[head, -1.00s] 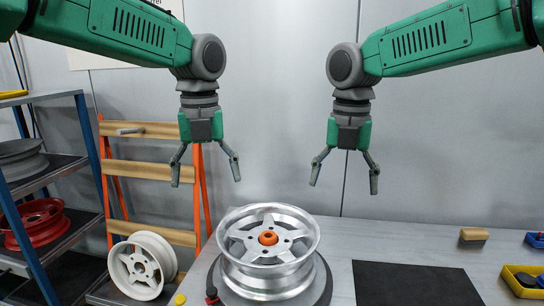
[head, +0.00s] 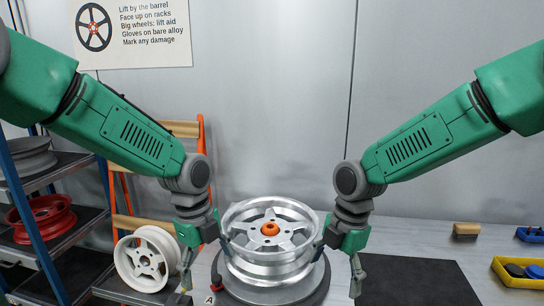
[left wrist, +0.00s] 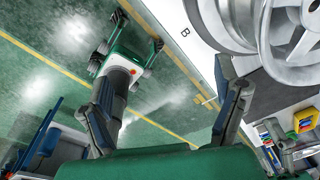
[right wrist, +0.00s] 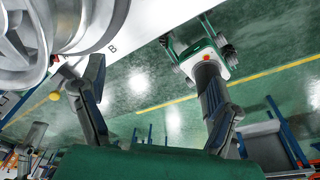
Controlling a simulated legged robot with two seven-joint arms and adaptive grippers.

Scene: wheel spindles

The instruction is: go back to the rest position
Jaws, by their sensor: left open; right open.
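A silver five-spoke wheel (head: 262,268) lies face up on a dark round stand (head: 318,291) on the table. An orange cap (head: 270,229) sits at its hub. My left gripper (head: 207,268) is open and empty, pointing down at the wheel's left side. My right gripper (head: 338,265) is open and empty at its right side. The inner finger of each is close to the rim; I cannot tell whether either touches. The wheel also shows in the left wrist view (left wrist: 225,22) and the right wrist view (right wrist: 85,28).
A white wheel (head: 145,262) leans at the left by an orange rack (head: 203,135). A shelf (head: 85,222) holds a red wheel (head: 42,218) and a grey one. A dark mat (head: 410,278), a brush (head: 466,230) and a yellow bin (head: 515,279) lie at the right. The space above the wheel is clear.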

